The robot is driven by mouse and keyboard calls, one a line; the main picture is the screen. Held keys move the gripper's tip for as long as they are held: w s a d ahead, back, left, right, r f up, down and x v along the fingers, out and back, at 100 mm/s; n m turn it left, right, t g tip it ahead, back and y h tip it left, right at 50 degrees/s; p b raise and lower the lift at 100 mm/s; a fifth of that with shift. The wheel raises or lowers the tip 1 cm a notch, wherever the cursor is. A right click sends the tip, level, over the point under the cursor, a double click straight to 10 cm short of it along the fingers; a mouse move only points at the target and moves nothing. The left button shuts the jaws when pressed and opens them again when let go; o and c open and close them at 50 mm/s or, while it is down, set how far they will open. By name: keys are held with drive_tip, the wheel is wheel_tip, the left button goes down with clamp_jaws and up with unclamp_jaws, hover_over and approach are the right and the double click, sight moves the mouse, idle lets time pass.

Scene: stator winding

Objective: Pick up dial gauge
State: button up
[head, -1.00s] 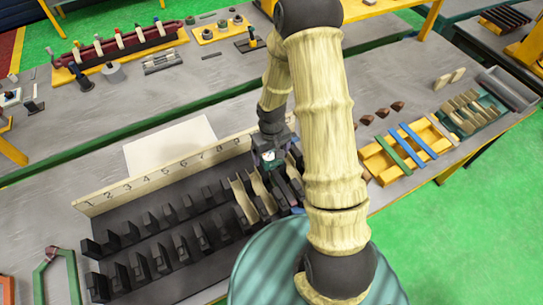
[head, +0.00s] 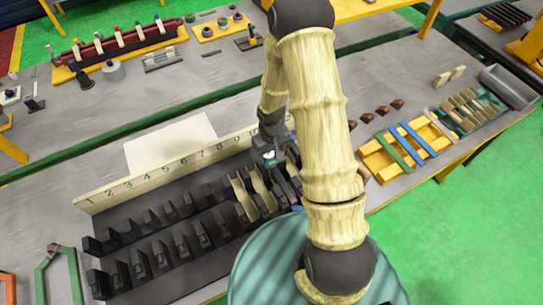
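My gripper (head: 273,162) is low over the right part of the black numbered rack, close to its slots. A small pale round face (head: 270,155) shows at the gripper; it looks like the dial gauge, but it is too small to be sure. I cannot tell whether the fingers are around it or beside it, or open or shut. My own arm hides the area right of the gripper.
The black rack (head: 150,236) has rows of upright blocks, with cream curved pieces (head: 262,190) in its right slots. A numbered board (head: 135,187) stands behind it. A white sheet (head: 172,143) lies behind that. A yellow tray (head: 407,150) is at right.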

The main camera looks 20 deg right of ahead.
drive_tip(key=shift+r, duration=0.15)
wheel_tip(320, 180, up, 10)
drive_tip(key=shift+f+b, duration=0.1)
drive_tip(key=shift+b, duration=1)
wheel_tip(320, 180, up, 5)
drive_tip(key=p, duration=0.4)
hover_over(271, 153)
idle(0.5)
